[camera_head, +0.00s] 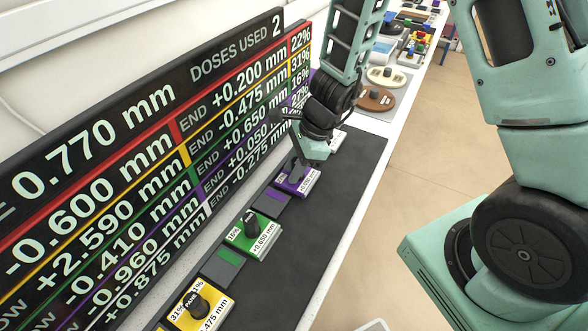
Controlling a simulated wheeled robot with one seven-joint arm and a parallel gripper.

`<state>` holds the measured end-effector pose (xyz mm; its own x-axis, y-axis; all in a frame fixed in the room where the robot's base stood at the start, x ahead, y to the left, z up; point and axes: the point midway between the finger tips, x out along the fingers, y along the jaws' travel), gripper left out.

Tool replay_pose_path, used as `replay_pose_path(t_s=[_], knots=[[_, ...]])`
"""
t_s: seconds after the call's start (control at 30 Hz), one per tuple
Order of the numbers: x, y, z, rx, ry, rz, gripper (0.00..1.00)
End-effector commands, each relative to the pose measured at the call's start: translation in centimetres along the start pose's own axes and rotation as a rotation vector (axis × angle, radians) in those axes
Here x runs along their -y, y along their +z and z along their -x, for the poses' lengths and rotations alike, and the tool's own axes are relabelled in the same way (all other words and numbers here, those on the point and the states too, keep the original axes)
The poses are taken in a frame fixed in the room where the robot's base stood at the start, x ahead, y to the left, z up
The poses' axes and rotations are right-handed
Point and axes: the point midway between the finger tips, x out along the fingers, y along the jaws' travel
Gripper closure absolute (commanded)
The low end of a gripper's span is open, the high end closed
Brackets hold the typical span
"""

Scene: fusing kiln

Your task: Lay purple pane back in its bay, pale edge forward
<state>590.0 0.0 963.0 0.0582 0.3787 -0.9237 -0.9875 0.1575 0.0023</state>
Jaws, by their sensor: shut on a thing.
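The purple pane (292,187) is at the far part of the dark mat (345,180), with a pale label strip on its right side, toward the open side of the mat. My gripper (302,168) is shut on the pane from above, and its fingers hide the handle and part of the top. A dark grey pad with a purple patch (272,200) lies just nearer than the pane. I cannot tell whether the pane rests on the mat or hangs slightly above it.
A green pane (252,236) and a yellow pane (200,308) with black knobs stand nearer along the row. A pad with a green patch (225,264) lies between them. A readings board (150,150) stands along the left. The mat's right strip is bare.

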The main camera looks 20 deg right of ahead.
Motion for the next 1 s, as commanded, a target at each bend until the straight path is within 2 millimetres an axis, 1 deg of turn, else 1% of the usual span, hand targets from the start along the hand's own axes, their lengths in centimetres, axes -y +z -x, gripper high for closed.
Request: replay_pose_path(t_s=[0.27,0.4,0.43,0.5,0.83,0.93,1.0], knots=[[0.1,0.0,-0.1,0.001,-0.002,0.001,1.0],[0.1,-0.2,-0.6,0.001,-0.001,0.001,1.0],[0.0,-0.2,-0.5,0.001,-0.001,0.001,0.69],[0.0,-0.1,-0.4,0.001,-0.001,0.001,0.53],[0.0,-0.1,-0.2,0.001,-0.001,0.001,0.53],[0.1,0.1,0.7,0.001,-0.003,0.001,0.53],[0.1,0.1,2.0,0.002,-0.005,0.003,0.53]])
